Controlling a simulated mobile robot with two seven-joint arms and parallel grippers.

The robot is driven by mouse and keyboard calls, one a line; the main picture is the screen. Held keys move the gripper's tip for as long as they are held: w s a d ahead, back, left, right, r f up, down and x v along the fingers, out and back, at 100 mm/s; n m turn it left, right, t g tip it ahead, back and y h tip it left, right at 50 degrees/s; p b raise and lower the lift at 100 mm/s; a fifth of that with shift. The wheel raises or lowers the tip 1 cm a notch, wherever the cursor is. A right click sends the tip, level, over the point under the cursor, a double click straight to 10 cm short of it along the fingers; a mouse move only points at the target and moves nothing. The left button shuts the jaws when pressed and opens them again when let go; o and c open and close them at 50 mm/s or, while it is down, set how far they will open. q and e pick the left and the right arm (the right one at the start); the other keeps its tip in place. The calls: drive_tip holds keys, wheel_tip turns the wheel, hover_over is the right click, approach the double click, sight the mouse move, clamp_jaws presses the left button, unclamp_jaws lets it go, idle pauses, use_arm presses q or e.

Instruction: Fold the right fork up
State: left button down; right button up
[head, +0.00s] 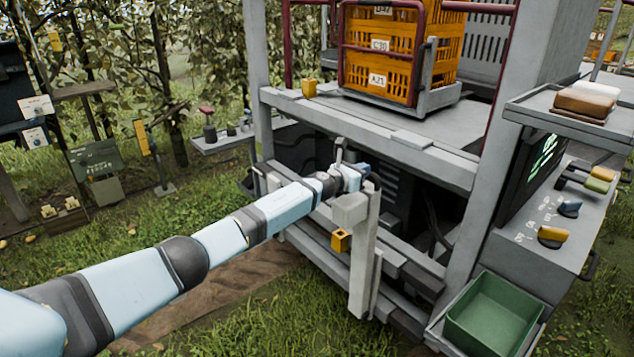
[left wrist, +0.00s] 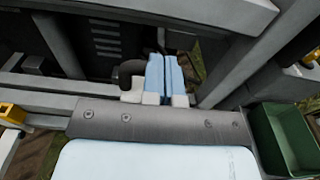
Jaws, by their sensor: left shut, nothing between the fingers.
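A grey upright bar (head: 363,255), which looks like a fork standing folded up, is at the front of the grey machine frame. A grey block (head: 349,210) sits at its upper end, and a yellow-orange latch-like piece (head: 341,240) is beside it. My left gripper (head: 352,177) is at the top of this bar, partly hidden by its own wrist; I cannot tell whether it touches. In the left wrist view its blue fingers (left wrist: 165,75) are together and empty, with a dark rounded part beside them. My right gripper is not in view.
Orange crates (head: 385,55) stand on the deck (head: 410,120) above. A control panel (head: 560,210) with knobs and a green bin (head: 492,313) are at the right. A small side tray (head: 225,140) juts out left. Grass in front is free.

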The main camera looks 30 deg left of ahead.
use_arm(q)
drive_tip(key=f+p+v, duration=0.1)
drive_tip(key=v, duration=1.3)
drive_tip(key=s+d+f+n+g+p, duration=0.1)
drive_tip(key=s+d+f+n+p, duration=0.1)
drive_tip(key=s+d+f+n, duration=0.65)
drive_tip(key=s+d+f+n+g+p, duration=0.1)
drive_tip(key=s+d+f+n+p, duration=0.1)
drive_tip(key=s+d+f+n, duration=0.6)
drive_tip(key=s+a+f+n+g+y+p, duration=0.1)
drive_tip(key=s+n, duration=0.9)
drive_tip(key=s, duration=0.4)
drive_tip(key=s+a+f+n+g+y+p, duration=0.1)
drive_tip(key=s+f+n+g+y, duration=0.1)
drive_tip(key=s+n, duration=0.9)
drive_tip(key=s, duration=0.4)
drive_tip(key=shift+s, duration=0.15)
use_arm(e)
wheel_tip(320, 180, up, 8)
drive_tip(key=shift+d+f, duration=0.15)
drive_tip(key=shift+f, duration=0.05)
